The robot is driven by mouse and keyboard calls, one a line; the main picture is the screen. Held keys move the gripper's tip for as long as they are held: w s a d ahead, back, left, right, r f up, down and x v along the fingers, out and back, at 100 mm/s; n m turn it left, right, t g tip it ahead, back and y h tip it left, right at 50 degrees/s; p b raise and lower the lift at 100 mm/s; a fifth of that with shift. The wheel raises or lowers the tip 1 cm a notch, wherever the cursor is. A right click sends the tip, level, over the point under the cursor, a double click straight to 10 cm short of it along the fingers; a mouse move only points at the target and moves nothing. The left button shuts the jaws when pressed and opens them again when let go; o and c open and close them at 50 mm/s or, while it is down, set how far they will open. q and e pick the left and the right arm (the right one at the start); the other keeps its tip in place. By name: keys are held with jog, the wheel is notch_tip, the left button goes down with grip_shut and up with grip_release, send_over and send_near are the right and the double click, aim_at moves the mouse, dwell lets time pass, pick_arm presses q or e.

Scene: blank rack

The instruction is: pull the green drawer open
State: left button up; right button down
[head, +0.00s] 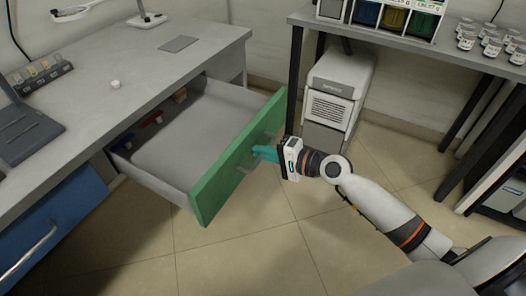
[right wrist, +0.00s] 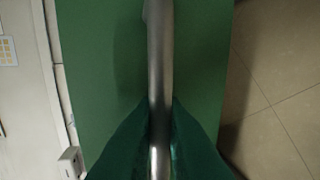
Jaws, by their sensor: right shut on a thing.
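The green drawer (head: 225,172) stands well out from the grey desk, its inside open to view. Its green front also fills the middle of the right wrist view (right wrist: 100,75). My right gripper (head: 256,152) is at the outer side of the drawer front. In the right wrist view its two teal fingers are closed on the metal bar handle (right wrist: 159,70), one on each side. The handle is mostly hidden by the gripper in the head view. My left gripper is not in view.
A blue drawer front (head: 55,230) is at lower left. A white machine (head: 335,95) stands behind my right gripper. The tiled floor ahead is clear.

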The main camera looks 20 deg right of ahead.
jog(key=c, duration=1.8)
grip_release()
jog(key=shift+c, duration=0.2)
